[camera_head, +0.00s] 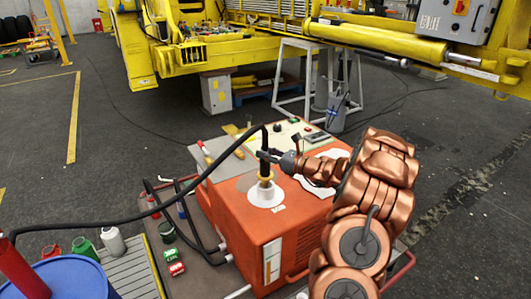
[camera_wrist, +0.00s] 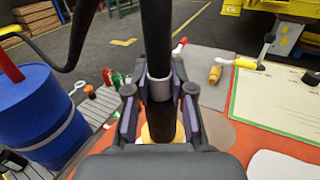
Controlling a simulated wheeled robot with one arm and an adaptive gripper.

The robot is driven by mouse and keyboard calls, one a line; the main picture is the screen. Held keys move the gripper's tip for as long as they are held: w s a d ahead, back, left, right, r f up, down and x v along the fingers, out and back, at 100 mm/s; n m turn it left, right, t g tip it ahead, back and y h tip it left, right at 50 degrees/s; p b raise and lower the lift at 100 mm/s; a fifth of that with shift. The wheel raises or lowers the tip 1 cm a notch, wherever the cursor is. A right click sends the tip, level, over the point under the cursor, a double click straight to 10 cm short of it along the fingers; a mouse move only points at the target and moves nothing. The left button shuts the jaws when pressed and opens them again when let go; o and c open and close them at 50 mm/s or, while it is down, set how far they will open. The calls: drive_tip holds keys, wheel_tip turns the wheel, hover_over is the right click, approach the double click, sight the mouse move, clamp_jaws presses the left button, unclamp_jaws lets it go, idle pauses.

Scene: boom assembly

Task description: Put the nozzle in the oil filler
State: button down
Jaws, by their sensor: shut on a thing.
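My gripper (camera_head: 270,156) is shut on the nozzle, above the orange machine. The black nozzle (camera_head: 264,167) hangs about upright at the end of a black hose that arches up and over to the left. In the wrist view the fingers (camera_wrist: 160,108) close on both sides of the nozzle, just by its light grey ring (camera_wrist: 159,87). The oil filler (camera_head: 266,194) is a pale round spot on top of the orange machine, directly below the nozzle. A brass-yellow part shows between them. I cannot tell whether the nozzle tip is inside the filler.
The orange machine (camera_head: 256,231) has a panel with knobs and handles behind the filler. A blue drum (camera_head: 62,277) stands at the lower left, with several small cans beside it. Yellow boom structures (camera_head: 380,38) and a white stand are behind. Grey floor lies open around.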

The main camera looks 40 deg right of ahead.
drive_tip(key=shift+f, duration=0.15)
drive_tip(key=c, duration=1)
unclamp_jaws()
